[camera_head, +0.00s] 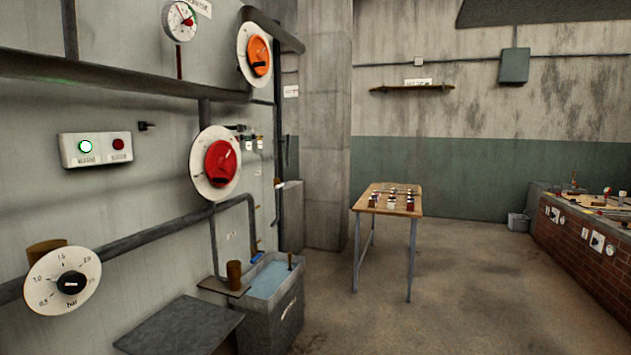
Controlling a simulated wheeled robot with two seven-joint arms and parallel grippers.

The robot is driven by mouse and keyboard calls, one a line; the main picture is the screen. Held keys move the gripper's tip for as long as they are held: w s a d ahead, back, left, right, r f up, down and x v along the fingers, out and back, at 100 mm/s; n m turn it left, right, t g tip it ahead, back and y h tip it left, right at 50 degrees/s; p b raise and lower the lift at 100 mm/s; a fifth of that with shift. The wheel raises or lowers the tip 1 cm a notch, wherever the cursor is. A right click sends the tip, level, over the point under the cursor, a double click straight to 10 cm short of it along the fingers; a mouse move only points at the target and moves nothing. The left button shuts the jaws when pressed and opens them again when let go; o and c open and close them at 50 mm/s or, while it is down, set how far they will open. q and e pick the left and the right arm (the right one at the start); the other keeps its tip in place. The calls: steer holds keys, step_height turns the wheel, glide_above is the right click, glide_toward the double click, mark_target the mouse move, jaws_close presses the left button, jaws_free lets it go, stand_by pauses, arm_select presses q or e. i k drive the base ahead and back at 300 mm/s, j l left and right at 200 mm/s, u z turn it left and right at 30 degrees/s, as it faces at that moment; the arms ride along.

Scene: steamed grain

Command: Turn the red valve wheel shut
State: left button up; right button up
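The red valve wheel (221,158) is a red round knob with a dark mark at its lower edge. It sits on a round white plate (199,180) on the left wall, at the pipework. How far it is turned cannot be told from this view. Neither of my grippers is in view, and nothing touches the wheel.
An orange wheel (259,55) is above, a pressure gauge (180,20) upper left, and a black bar knob (71,283) lower left. A box (95,149) has a lit green light. A water tank (271,308) stands below; a table (384,191) stands mid-room with open floor around.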

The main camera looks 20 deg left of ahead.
mark_target(221, 159)
steer(key=i+l, duration=0.15)
steer(key=i, duration=0.4)
steer(key=i+l+u, duration=0.15)
steer(key=i, duration=0.4)
steer(key=i+l, duration=0.2)
steer(key=i, duration=0.3)
steer(key=j+u, duration=0.05)
